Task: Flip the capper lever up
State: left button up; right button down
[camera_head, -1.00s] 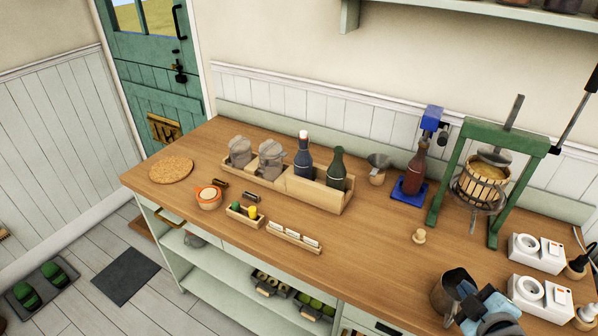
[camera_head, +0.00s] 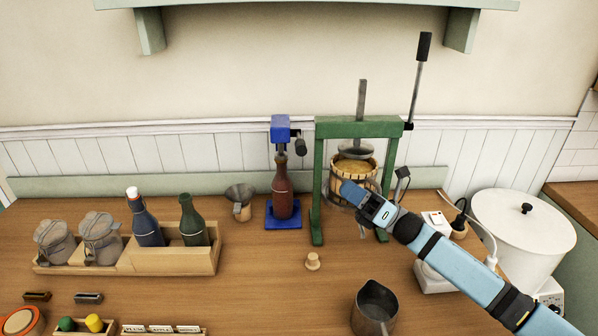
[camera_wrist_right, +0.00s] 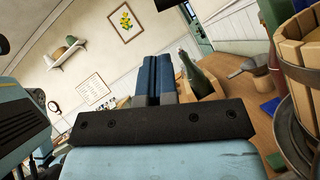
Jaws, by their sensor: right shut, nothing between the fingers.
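The blue capper (camera_head: 281,128) stands on the counter, with a red-brown bottle (camera_head: 283,192) upright on its blue base (camera_head: 284,224). Its short lever with a dark grip (camera_head: 300,147) sticks out at the right of the blue head and points downward. My right gripper (camera_head: 350,192) is shut and empty, in front of the fruit press and to the right of the bottle, apart from the lever. Its shut blue fingers (camera_wrist_right: 155,78) show in the right wrist view, where I cannot make out the lever. My left gripper is not in view.
The green press frame (camera_head: 318,190) with its wooden basket (camera_head: 353,172) stands close by my right gripper. A funnel (camera_head: 240,200), a wooden stopper (camera_head: 312,260) and a metal pitcher (camera_head: 374,305) are nearby. A bottle crate (camera_head: 180,262) is at left.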

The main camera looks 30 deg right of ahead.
aim_at(300, 141)
dwell(0.3)
jog(key=p+x, duration=0.3)
jog(key=x, duration=0.7)
jog(key=shift+r, duration=0.1)
